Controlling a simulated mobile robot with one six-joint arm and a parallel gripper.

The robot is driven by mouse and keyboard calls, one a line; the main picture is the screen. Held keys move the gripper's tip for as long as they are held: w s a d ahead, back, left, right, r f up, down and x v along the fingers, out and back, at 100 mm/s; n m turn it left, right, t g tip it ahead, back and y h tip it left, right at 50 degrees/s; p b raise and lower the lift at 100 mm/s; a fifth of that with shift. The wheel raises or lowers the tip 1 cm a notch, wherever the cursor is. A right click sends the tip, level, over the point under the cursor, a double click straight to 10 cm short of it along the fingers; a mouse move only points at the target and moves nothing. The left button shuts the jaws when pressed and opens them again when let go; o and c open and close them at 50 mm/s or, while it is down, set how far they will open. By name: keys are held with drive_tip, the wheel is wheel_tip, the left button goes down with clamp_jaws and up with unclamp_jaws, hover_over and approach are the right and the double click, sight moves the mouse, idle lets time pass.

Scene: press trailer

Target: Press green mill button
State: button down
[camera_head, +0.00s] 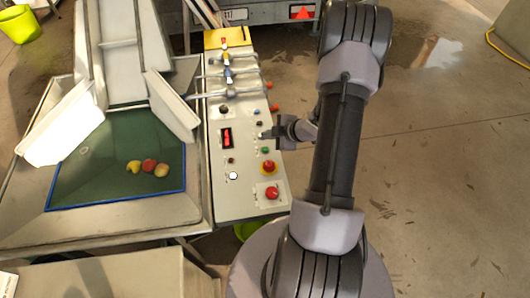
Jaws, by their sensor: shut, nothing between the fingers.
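The control panel (240,197) is a long pale console running away from me in the head view. A small green button (265,150) sits on its right side, just above a red mushroom button on a yellow base (268,167).
A large red button (272,193) and a white knob (233,176) are nearer on the panel. Levers (228,75) stand at its far end. Left is a tray with a green bottom (90,185) holding apples (149,166). The concrete floor (450,150) at right is open.

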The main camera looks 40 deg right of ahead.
sight(267, 150)
wheel_tip(267, 150, down, 5)
drive_tip(key=b, duration=0.3)
idle(1.8)
drive_tip(key=shift+f+b, duration=0.4)
drive_tip(key=shift+b, duration=0.05)
drive_tip(key=shift+f+b, duration=0.3)
drive_tip(key=shift+f, duration=0.05)
idle(0.4)
drive_tip(key=shift+r+p, duration=0.7)
drive_tip(key=shift+r, duration=0.1)
drive_tip(key=shift+r, duration=0.1)
wheel_tip(267, 150, up, 5)
drive_tip(key=p, duration=0.4)
